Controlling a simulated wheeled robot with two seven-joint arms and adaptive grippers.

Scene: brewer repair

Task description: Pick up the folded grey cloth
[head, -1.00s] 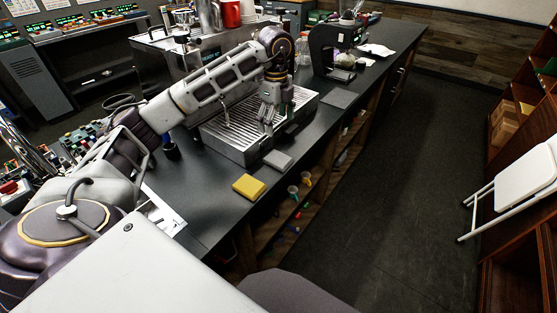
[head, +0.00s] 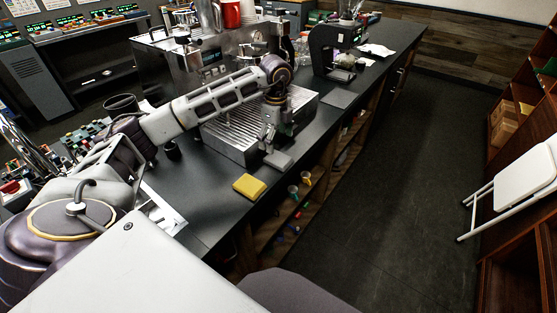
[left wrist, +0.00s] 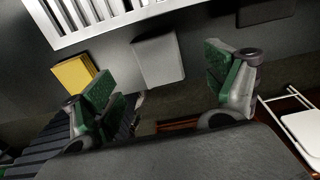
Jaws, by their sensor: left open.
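The folded grey cloth (head: 280,161) lies flat on the dark counter, just in front of the brewer's drip tray. My left gripper (head: 267,141) is just above it in the head view, pointing down. In the left wrist view, the grey cloth (left wrist: 159,60) shows beyond and between the two green-padded fingers of the left gripper (left wrist: 163,84). The fingers are spread wide, with nothing between them. I cannot tell the exact gap between fingertips and cloth. My right gripper is in no view.
A yellow folded cloth (head: 249,186) lies left of the grey one, also in the left wrist view (left wrist: 73,76). The slatted drip tray (head: 222,136) borders the grey cloth behind. The counter's front edge is close, with open shelves (head: 305,190) below.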

